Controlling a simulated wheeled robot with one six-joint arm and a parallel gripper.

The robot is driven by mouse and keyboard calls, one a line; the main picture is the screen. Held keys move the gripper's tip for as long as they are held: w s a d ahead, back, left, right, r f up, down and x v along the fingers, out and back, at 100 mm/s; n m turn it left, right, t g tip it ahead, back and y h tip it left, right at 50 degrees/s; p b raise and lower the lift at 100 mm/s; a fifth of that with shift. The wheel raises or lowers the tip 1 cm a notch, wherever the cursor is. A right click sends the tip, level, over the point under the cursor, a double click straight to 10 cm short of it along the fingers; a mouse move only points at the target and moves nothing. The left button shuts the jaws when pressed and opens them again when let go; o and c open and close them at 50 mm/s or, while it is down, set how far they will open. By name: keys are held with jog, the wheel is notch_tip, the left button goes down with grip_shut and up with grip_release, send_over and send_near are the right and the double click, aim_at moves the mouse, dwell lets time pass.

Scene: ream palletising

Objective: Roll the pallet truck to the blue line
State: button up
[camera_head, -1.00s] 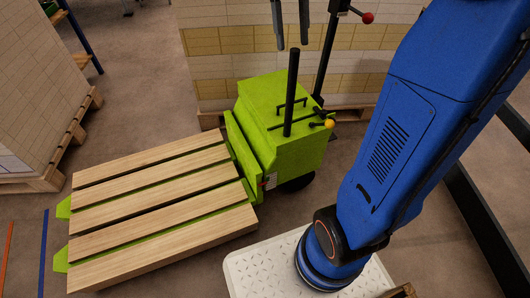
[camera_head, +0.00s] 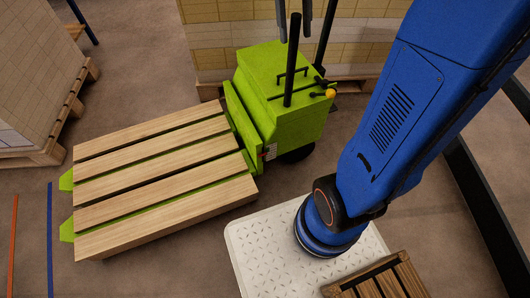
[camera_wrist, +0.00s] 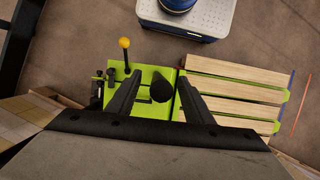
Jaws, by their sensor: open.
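The green pallet truck (camera_head: 290,125) stands mid-floor with a wooden pallet (camera_head: 160,190) over its forks. A black upright post (camera_head: 292,75) rises from its body, beside a yellow-knobbed lever (camera_head: 330,93). The blue line (camera_head: 50,240) is on the floor at left, past the fork tips. My gripper (camera_head: 295,38) is open at the top of the head view, its fingers on either side of the post's upper end. In the wrist view the post's top (camera_wrist: 160,90) lies between the open fingers (camera_wrist: 160,101); contact cannot be told.
An orange line (camera_head: 13,240) runs left of the blue one. A loaded pallet (camera_head: 30,90) stands at far left, and stacked goods (camera_head: 220,60) stand behind the truck. A wooden slatted item (camera_head: 380,280) is at front right. The floor between forks and blue line looks clear.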

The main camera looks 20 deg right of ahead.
grip_shut()
jog(key=a, duration=1.2)
jog(key=shift+s, duration=0.45)
jog(key=a, duration=0.9)
jog(key=shift+s+a, duration=0.35)
jog(key=shift+a, duration=0.05)
dwell(0.4)
